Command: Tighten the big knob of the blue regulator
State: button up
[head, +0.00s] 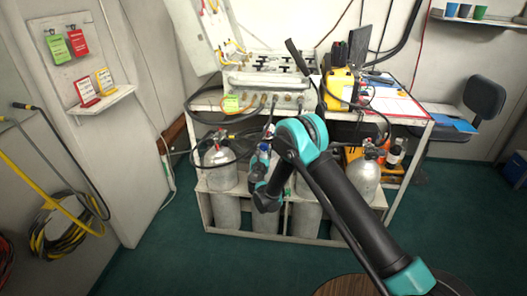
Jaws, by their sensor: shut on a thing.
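The blue regulator (264,148) shows as a small patch of blue at the middle cylinder, below the front edge of the bench. My arm reaches in from the lower right and bends down in front of it. My gripper (261,164) is small and dark at the regulator, shut on its big knob. The knob itself is hidden by the gripper and wrist, and its exact contact is too small to make out.
Silver cylinders stand in a white rack under the bench, one at left (218,170) and one at right (366,180). A grey air panel (265,80) and a yellow case (340,85) are on the bench. Hoses hang nearby. The green floor (180,245) at left is clear.

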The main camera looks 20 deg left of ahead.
jog(key=shift+m, duration=0.3)
jog(key=shift+c, duration=0.5)
jog(key=shift+m, duration=1.2)
jog(key=shift+a+m+t, duration=0.1)
jog(key=shift+m+t, duration=0.2)
jog(key=shift+m, duration=1.6)
jog(key=o, duration=1.2)
jog(key=shift+c, duration=0.2)
jog(key=shift+s, duration=0.1)
jog(key=v, duration=0.7)
jog(key=shift+s, duration=0.2)
jog(key=shift+f, duration=0.1)
